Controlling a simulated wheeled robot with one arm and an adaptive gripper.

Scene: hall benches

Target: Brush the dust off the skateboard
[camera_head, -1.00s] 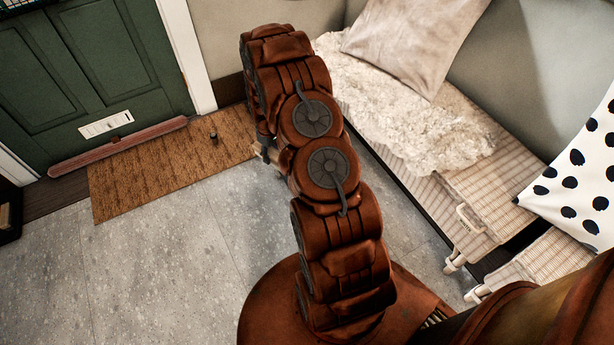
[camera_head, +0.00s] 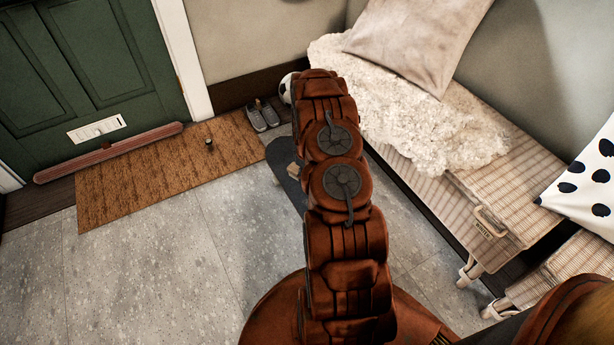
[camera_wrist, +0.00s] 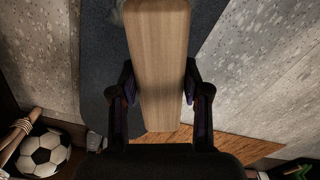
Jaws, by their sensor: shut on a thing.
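The dark grey skateboard (camera_head: 282,165) lies on the floor near the doormat, partly hidden behind my arm in the head view. In the wrist view its deck (camera_wrist: 98,60) runs beneath my gripper. My gripper (camera_wrist: 160,88) is shut on a long light wooden brush (camera_wrist: 160,45), with one finger on each side. The brush is over the deck; I cannot tell whether it touches it. A small pale patch, perhaps dust or bristles, shows beside the brush's far end. In the head view my gripper is mostly hidden by my arm, and a bit of wood (camera_head: 293,171) shows beside it.
A football (camera_wrist: 43,152) and grey shoes (camera_head: 263,115) sit by the wall. A brown doormat (camera_head: 170,170) with a small dark object lies before the green door (camera_head: 85,70). A cushioned bench (camera_head: 480,210) stands right. The tiled floor at left is clear.

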